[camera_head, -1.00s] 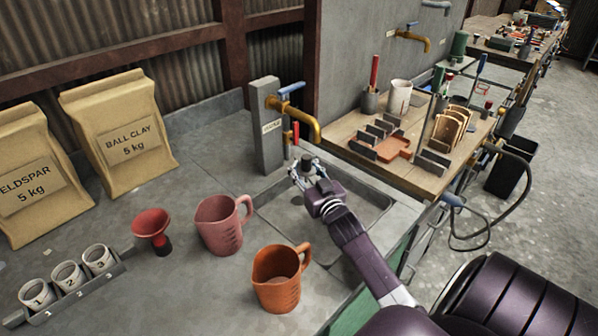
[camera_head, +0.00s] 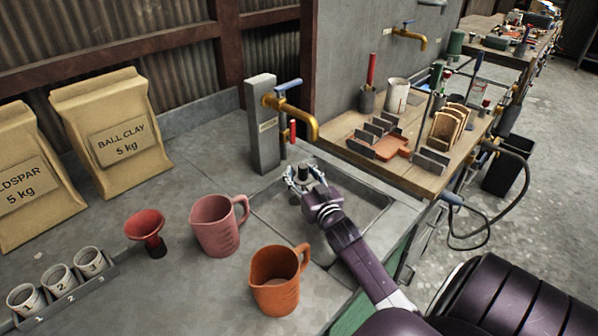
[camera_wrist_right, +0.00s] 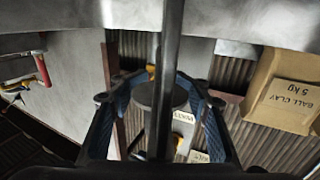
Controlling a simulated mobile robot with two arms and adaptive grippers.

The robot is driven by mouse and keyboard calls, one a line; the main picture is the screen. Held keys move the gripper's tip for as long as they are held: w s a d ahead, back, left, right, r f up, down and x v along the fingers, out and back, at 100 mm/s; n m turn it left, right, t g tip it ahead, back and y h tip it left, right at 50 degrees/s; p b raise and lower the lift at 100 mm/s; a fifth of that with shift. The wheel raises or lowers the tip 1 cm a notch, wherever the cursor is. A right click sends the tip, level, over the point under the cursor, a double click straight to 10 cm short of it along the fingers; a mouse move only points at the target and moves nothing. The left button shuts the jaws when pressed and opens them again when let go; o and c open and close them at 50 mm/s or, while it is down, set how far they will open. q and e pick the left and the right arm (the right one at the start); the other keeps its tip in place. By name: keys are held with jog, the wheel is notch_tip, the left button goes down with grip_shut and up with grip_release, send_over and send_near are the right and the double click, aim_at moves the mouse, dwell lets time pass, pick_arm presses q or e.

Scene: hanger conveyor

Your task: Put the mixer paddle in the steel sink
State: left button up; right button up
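The steel sink (camera_head: 268,211) is a rectangular basin set in the grey counter, below a brass tap. My right gripper (camera_head: 305,181) is over the back part of the basin, with its fingers closed around a dark grey cylindrical piece of the mixer paddle (camera_head: 304,171). In the right wrist view, the right gripper's (camera_wrist_right: 165,92) blue-padded fingers stand on both sides of that piece, and a long dark shaft (camera_wrist_right: 172,40) runs up the picture. The paddle's lower end is hidden, so I cannot tell whether it touches the basin floor. My left gripper is not in view.
A brass tap (camera_head: 298,118) on a grey post stands close behind my right gripper. A pink jug (camera_head: 215,232), an orange jug (camera_head: 274,292) and a red funnel (camera_head: 146,227) stand left of the sink. A wooden bench (camera_head: 410,179) with tools lies beyond it.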

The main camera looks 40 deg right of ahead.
aim_at(305, 178)
jog(key=o, duration=0.3)
jog(key=shift+r, duration=0.15)
jog(key=shift+r+p, duration=0.4)
jog(key=shift+r, duration=0.1)
jog(key=b+v, duration=0.1)
jog(key=v, duration=0.5)
jog(key=shift+s+f, duration=0.15)
jog(key=shift+s, duration=0.05)
jog(key=shift+s+a, duration=0.15)
jog(key=shift+s, duration=0.4)
